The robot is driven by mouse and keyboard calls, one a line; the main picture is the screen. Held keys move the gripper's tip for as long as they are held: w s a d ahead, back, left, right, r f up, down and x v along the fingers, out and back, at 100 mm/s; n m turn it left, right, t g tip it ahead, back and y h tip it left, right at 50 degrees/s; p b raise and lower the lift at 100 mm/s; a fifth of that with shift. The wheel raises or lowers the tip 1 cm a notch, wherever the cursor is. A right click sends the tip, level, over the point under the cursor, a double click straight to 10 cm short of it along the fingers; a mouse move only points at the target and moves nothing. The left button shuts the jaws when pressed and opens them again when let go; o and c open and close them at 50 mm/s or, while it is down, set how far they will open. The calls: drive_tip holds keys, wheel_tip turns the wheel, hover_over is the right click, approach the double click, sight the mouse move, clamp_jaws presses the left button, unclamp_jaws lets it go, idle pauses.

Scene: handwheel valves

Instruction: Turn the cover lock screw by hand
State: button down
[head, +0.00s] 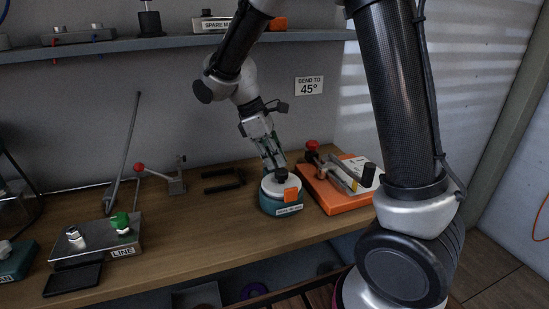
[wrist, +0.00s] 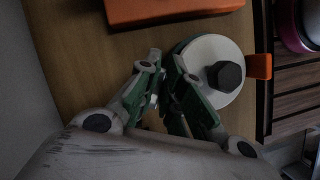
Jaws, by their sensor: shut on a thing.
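A round teal pot (head: 282,205) with a white cover (wrist: 205,52), a black knob (wrist: 226,76) and an orange tab (wrist: 259,66) stands on the bench. The tab also shows in the head view (head: 291,194). My gripper (wrist: 163,60) points down at the pot, its fingertips close together at the cover's edge, to the left of the black knob in the wrist view. They are shut on a small part there, seemingly the cover lock screw, which the fingers hide. The black knob is not between the fingers. In the head view, my gripper (head: 275,165) reaches the pot from behind.
An orange board (head: 343,192) with a clamp lies close to the right of the pot. A black fork-shaped piece (head: 223,181) and a red-knobbed lever (head: 165,178) are left. A metal LINE block (head: 95,242) stands farther left. The bench front between is clear.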

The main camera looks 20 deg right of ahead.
drive_tip(key=shift+s+m+g+y, duration=0.1)
drive_tip(key=shift+m+g+y, duration=0.4)
drive_tip(key=shift+m, duration=1.1)
drive_tip(key=c, duration=1.8)
unclamp_jaws()
drive_tip(key=shift+c, duration=0.2)
